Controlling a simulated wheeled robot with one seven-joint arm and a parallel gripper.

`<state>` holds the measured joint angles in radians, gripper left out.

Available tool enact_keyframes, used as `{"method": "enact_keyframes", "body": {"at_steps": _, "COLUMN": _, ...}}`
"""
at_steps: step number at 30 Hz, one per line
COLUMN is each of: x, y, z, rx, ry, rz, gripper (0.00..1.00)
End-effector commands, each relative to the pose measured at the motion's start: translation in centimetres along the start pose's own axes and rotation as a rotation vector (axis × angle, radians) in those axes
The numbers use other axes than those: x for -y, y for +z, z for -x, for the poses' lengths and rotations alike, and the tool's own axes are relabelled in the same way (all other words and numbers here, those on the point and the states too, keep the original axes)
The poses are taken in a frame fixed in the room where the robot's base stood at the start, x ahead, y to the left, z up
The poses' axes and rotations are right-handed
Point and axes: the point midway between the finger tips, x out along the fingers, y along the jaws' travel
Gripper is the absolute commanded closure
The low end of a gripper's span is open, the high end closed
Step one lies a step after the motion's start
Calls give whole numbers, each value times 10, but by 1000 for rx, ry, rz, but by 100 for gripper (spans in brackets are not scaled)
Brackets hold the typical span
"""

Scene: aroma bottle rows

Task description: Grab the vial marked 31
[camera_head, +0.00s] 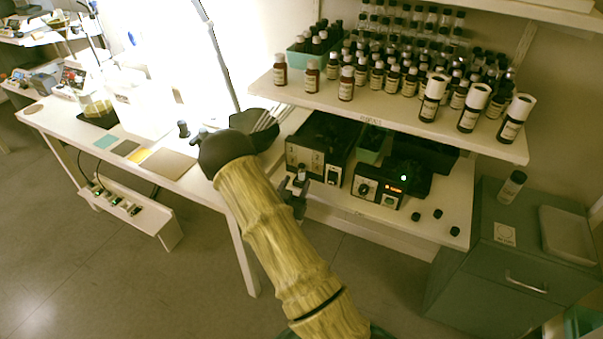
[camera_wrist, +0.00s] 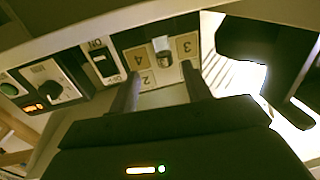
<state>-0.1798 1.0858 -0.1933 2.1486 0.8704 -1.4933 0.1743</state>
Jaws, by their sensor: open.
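Several rows of small brown vials (camera_head: 395,78) with dark caps and pale labels stand on the white upper shelf. The labels are too small to read, so I cannot tell which vial is marked 31. Three brown vials (camera_head: 346,84) stand apart at the shelf's front left. My gripper (camera_wrist: 158,74) is open in the wrist view, with nothing held between its fingers. In the head view my gripper is partly hidden beside my arm.
Three larger bottles (camera_head: 468,107) with white tops stand at the shelf's right end. One dark bottle (camera_head: 512,187) stands on the grey cabinet (camera_head: 478,262). Below the shelf are a box with dials (camera_head: 378,188) and several loose black caps (camera_head: 437,214). The shelf's front edge overhangs this space.

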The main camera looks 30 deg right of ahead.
Motion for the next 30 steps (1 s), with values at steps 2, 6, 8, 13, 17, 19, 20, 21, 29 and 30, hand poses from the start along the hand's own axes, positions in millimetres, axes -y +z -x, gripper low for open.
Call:
{"method": "enact_keyframes", "body": {"at_steps": 2, "x": 0, "y": 0, "z": -3, "rx": -1, "ry": 1, "rz": -1, "gripper": 51}}
{"method": "enact_keyframes", "body": {"at_steps": 6, "x": 3, "y": 1, "z": -19, "rx": -2, "ry": 1, "rz": -2, "gripper": 51}}
{"method": "enact_keyframes", "body": {"at_steps": 8, "x": 5, "y": 1, "z": -28, "rx": -3, "ry": 2, "rz": -2, "gripper": 51}}
{"method": "enact_keyframes", "body": {"at_steps": 13, "x": 6, "y": 1, "z": -49, "rx": -2, "ry": 1, "rz": -1, "gripper": 51}}
{"method": "enact_keyframes", "body": {"at_steps": 17, "x": 6, "y": 1, "z": -52, "rx": 0, "ry": 0, "rz": 0, "gripper": 51}}
{"method": "enact_keyframes", "body": {"at_steps": 19, "x": 6, "y": 1, "z": -52, "rx": 0, "ry": 0, "rz": 0, "gripper": 51}}
{"method": "enact_keyframes", "body": {"at_steps": 20, "x": 6, "y": 1, "z": -52, "rx": 0, "ry": 0, "rz": 0, "gripper": 51}}
{"method": "enact_keyframes", "body": {"at_steps": 21, "x": 6, "y": 1, "z": -52, "rx": 0, "ry": 0, "rz": 0, "gripper": 51}}
{"method": "enact_keyframes", "body": {"at_steps": 29, "x": 6, "y": 1, "z": -52, "rx": -1, "ry": 0, "rz": 0, "gripper": 51}}
{"method": "enact_keyframes", "body": {"at_steps": 30, "x": 6, "y": 1, "z": -52, "rx": -1, "ry": 0, "rz": 0, "gripper": 51}}
